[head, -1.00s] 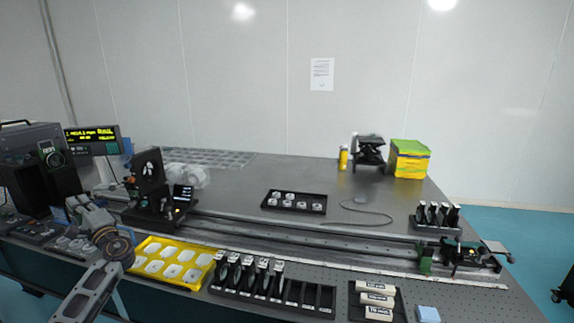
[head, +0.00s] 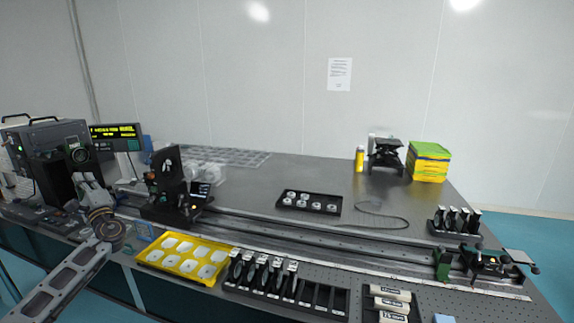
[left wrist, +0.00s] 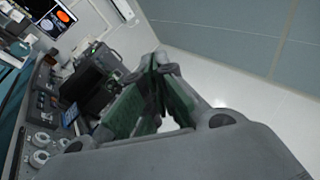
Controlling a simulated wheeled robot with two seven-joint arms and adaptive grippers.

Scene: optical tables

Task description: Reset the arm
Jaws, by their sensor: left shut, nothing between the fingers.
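My left arm comes in from the lower left in the head view. Its gripper (head: 89,186) is over the left end of the optical table (head: 300,170), in front of the black instrument box. In the left wrist view the left gripper (left wrist: 158,62) has its green-padded fingers meeting at the tips, with nothing between them. Pale floor and a wall lie beyond the fingertips. My right gripper is in neither view now.
A yellow tray (head: 150,257) of white pieces and a black rack (head: 318,300) of lens holders stand along the front edge. A rail (head: 330,238) crosses the table. A lit display (head: 115,132) and black box (head: 62,150) are at left.

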